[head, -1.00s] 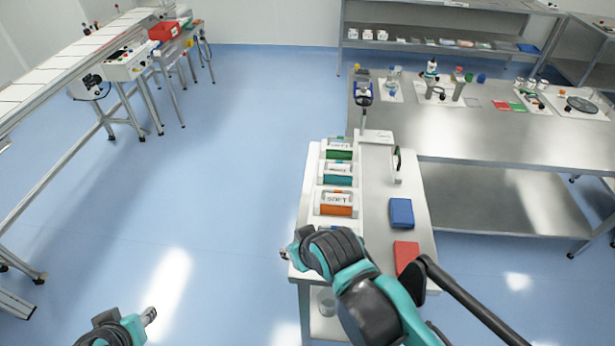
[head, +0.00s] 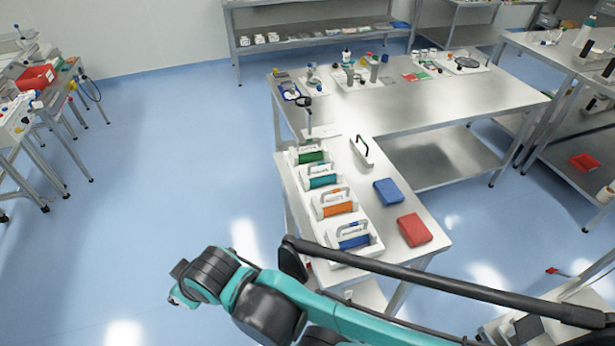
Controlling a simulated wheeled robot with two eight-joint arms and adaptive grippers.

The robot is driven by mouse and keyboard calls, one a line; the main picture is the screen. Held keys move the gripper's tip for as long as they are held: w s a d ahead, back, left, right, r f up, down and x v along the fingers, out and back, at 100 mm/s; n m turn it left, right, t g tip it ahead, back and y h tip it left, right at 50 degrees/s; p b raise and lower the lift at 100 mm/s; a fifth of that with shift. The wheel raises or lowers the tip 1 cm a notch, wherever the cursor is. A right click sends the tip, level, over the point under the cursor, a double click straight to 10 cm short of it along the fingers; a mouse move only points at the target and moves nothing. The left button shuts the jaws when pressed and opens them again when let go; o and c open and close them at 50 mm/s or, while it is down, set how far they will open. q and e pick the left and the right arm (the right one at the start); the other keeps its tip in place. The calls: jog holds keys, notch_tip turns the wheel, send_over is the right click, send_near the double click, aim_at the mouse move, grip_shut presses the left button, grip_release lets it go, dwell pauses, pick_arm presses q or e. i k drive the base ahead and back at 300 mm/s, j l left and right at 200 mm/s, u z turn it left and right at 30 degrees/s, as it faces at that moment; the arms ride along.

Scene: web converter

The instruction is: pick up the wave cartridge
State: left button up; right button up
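Several cartridges with handles sit in a row of white holders on the small table: green (head: 312,157), teal (head: 323,181), orange (head: 338,209) and blue (head: 354,241). Their labels are too small to read, so I cannot tell which is the wave cartridge. My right gripper (head: 178,298) is at the lower left, out over the floor, left of the table and apart from the cartridges. It is mostly hidden behind its own wrist, and its fingers do not show clearly. My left gripper is out of view.
A blue box (head: 388,192) and a red box (head: 414,230) lie right of the row. A white stand with a black handle (head: 362,151) is behind them. A long steel bench (head: 440,110) with small items adjoins the far end. Floor (head: 150,190) left of the table is clear.

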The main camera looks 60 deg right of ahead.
aim_at(332, 174)
jog(key=i+z, duration=0.15)
jog(key=z, duration=0.25)
jog(key=i+z, duration=0.15)
jog(key=z, duration=0.2)
jog(key=i+j+z, duration=0.15)
jog(key=z, duration=0.25)
